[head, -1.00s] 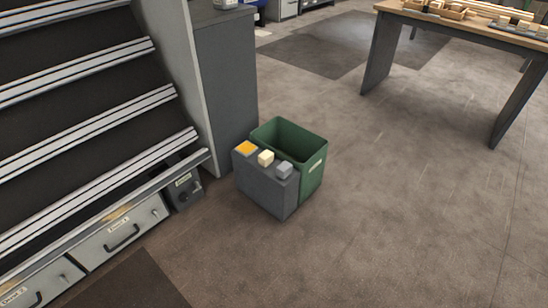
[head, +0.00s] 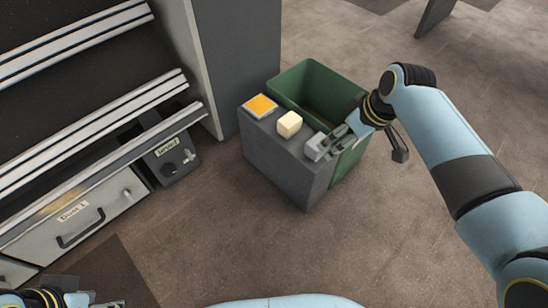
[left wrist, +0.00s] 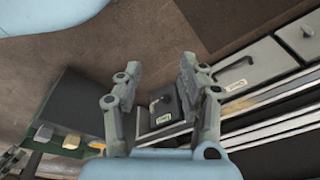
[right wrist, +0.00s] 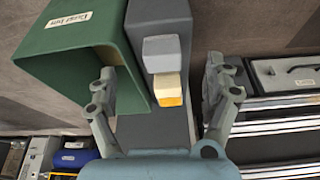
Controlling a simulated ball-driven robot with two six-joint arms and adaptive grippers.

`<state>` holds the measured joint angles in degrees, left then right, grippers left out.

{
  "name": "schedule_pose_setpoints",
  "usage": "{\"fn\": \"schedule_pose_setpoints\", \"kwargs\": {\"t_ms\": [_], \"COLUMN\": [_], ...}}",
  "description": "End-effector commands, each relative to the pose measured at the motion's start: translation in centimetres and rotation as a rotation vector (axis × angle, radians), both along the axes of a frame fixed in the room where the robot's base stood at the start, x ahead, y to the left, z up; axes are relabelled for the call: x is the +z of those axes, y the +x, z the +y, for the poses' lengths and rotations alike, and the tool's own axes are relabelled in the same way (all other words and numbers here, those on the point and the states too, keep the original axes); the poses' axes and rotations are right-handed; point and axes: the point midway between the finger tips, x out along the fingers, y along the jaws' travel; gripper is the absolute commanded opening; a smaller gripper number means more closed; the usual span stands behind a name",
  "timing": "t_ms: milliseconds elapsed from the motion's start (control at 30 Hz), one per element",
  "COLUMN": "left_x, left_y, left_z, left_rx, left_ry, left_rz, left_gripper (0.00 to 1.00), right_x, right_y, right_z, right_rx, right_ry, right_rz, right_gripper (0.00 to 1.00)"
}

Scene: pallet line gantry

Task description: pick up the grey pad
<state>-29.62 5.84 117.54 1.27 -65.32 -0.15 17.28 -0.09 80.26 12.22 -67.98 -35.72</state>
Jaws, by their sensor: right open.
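The grey pad (head: 317,147) is a small grey block on the top of a dark grey stand (head: 270,165), at its near right end. My right gripper (head: 362,150) is open and points down at that end, with one finger close by the pad in the head view. In the right wrist view the grey pad (right wrist: 162,50) lies beyond the parted fingers, with nothing held. I cannot tell whether a finger touches it. My left gripper (left wrist: 157,75) is open and empty; part of it shows at the bottom left of the head view (head: 75,299).
A cream block (head: 289,124) and an orange pad (head: 260,106) share the stand's top with the grey pad. A green bin (head: 305,80) stands right behind the stand. Floor at the right is open.

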Motion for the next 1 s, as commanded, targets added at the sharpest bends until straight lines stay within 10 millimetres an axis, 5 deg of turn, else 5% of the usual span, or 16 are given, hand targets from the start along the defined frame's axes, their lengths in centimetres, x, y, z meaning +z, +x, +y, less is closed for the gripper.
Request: {"fn": "schedule_pose_setpoints", "kwargs": {"t_ms": [200,600,1000], "left_x": [2.3,5.7,1.3], "left_y": [0.7,2.9,4.6], "left_z": [-0.7,-2.0,-2.0], "left_rx": [-0.009,-0.021,-0.022], "left_ry": [-0.009,-0.041,-0.043], "left_rz": [-0.016,-0.144,-0.356], "left_gripper": [0.4,0.4,0.4], "right_x": [1.3,-3.1,-5.7], "right_y": [2.8,4.3,4.3], "right_z": [1.3,2.5,3.1], "right_rx": [0.087,0.09,0.089], "right_ry": [0.014,0.013,0.012], "right_rz": [-0.03,-0.033,-0.031], "right_gripper": [0.85,0.85,0.85]}}
